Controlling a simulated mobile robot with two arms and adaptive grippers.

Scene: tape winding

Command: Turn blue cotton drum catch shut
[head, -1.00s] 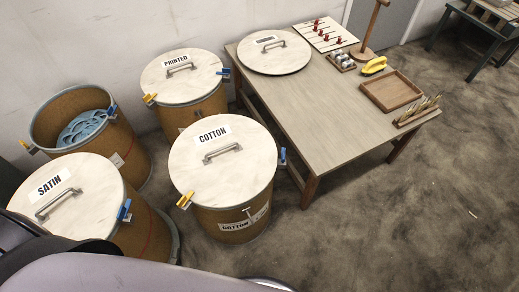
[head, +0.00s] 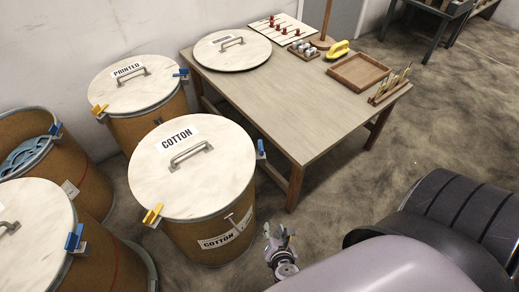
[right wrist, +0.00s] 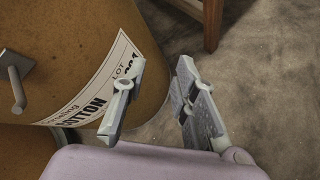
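The cotton drum (head: 205,240) stands in the middle of the head view with its round white lid (head: 190,185) on, labelled COTTON. Its blue catch (head: 261,149) is on the rim at the right, and a yellow catch (head: 153,214) is on the rim at the left. My right gripper (head: 273,236) is low beside the drum's right side, apart from it. In the right wrist view its two fingers (right wrist: 155,92) are spread with nothing between them, and the drum's paper label (right wrist: 105,88) shows behind. The blue catch is not in the wrist view. My left gripper is not in view.
The printed drum (head: 150,129) stands behind, the satin drum (head: 35,262) at the left front, and an open drum (head: 88,180) at the left. A wooden table (head: 300,110) stands close to the cotton drum's right.

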